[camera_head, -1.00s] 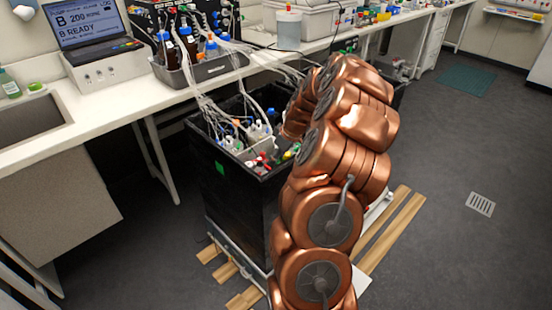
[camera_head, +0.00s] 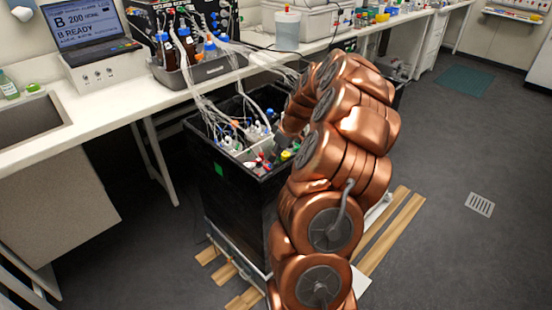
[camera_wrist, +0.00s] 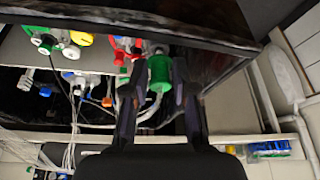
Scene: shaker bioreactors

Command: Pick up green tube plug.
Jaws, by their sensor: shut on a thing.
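The green tube plug (camera_wrist: 160,73) is in the middle of the wrist view, between the two fingers of my gripper (camera_wrist: 160,85). The fingers are shut on its sides. A pale tube end shows below the plug. In the head view my copper arm reaches over the black box, and the arm hides the held plug and most of the gripper there.
The open black box (camera_head: 240,200) holds tubes and coloured caps; its wall (camera_wrist: 140,28) runs close to my gripper. Red plugs (camera_wrist: 122,44), a yellow cap (camera_wrist: 81,38) and another green part (camera_wrist: 44,30) sit nearby. The white bench (camera_head: 190,92) is behind.

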